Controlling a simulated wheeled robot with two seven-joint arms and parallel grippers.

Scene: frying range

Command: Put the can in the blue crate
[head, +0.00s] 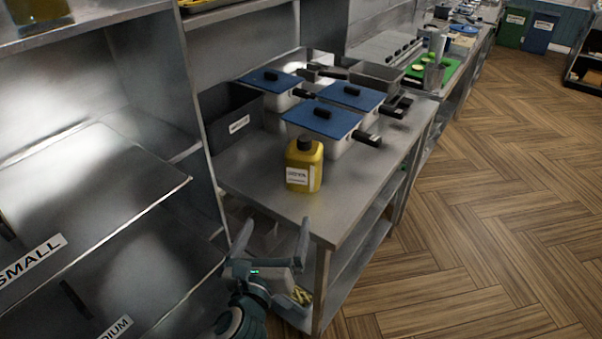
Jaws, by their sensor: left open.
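A yellow can (304,168) with a dark cap and a white label stands upright near the front of the steel table (262,190). My left gripper (275,232) is open and empty, in front of the table's near edge and below the can, apart from it. A blue crate (539,33) with a white label stands far off at the top right, on the floor beside a green crate (512,26). What lies inside the blue crate cannot be made out. My right gripper is not in view.
Fryers with blue lids (323,118) and dark handles stand behind the can. A dark labelled bin (232,118) is at their left. Steel shelves (90,190) fill the left side. The wooden floor (480,200) at the right is clear.

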